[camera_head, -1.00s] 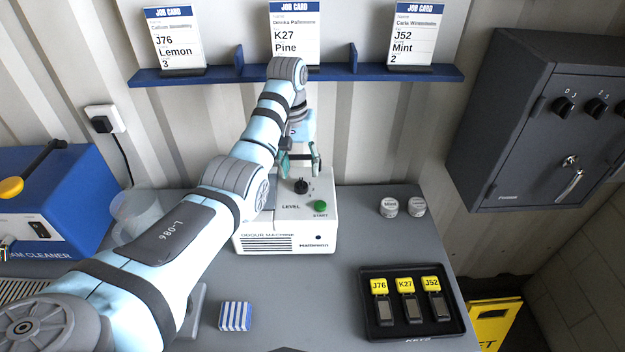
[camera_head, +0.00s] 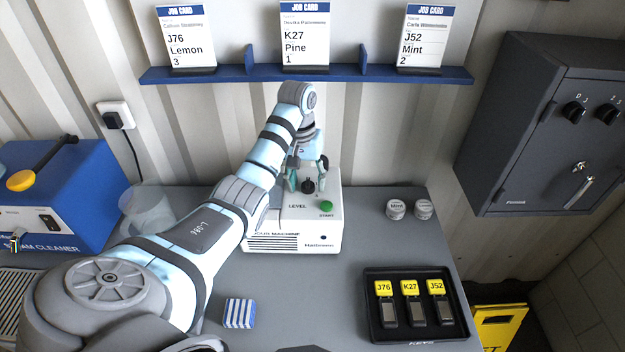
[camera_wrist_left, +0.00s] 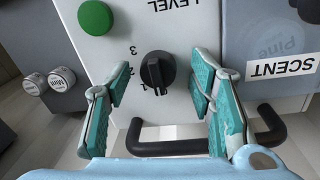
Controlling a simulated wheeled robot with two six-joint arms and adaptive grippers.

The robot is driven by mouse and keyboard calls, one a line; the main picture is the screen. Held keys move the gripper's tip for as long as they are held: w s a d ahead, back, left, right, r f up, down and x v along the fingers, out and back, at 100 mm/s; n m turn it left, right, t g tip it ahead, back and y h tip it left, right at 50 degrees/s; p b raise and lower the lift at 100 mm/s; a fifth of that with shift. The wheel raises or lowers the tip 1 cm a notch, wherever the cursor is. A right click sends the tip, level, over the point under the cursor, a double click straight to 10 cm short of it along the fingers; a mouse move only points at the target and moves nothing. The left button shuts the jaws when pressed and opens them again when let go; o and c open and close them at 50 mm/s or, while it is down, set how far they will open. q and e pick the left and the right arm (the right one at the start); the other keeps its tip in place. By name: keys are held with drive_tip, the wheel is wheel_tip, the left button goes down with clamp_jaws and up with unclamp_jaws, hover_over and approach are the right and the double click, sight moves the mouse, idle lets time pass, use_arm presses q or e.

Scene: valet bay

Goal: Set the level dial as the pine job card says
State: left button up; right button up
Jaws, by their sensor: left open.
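The pine job card (camera_head: 304,40) stands mid-shelf and reads K27, Pine, 1. The odour machine (camera_head: 325,228) is a white box with a black level dial (camera_head: 308,186) on top, left of a green START button (camera_head: 327,206). In the left wrist view the dial (camera_wrist_left: 157,70) has the numbers 3, 2 and 1 beside it; its exact setting is hard to read. My left gripper (camera_head: 306,172) is open; its teal fingers (camera_wrist_left: 163,75) are on either side of the dial, apart from it. My right gripper is not in view.
A Pine tin (camera_wrist_left: 278,38) shows in the SCENT slot. Two tins (camera_head: 397,209) stand right of the machine. A key tray (camera_head: 372,325), a striped block (camera_head: 239,313), a blue steam cleaner (camera_head: 75,180) and a wall safe (camera_head: 540,130) surround the arm.

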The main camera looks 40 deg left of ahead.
use_arm(q)
drive_tip(key=c, duration=1.2)
drive_tip(key=shift+o, duration=0.2)
drive_tip(key=m, duration=0.4)
drive_tip(key=shift+w, duration=0.1)
drive_tip(key=m, duration=0.4)
drive_tip(key=shift+r+m+g, duration=0.1)
drive_tip(key=shift+m+g, duration=0.2)
drive_tip(key=o, duration=1)
drive_tip(key=shift+w, duration=0.1)
drive_tip(key=shift+o, duration=0.8)
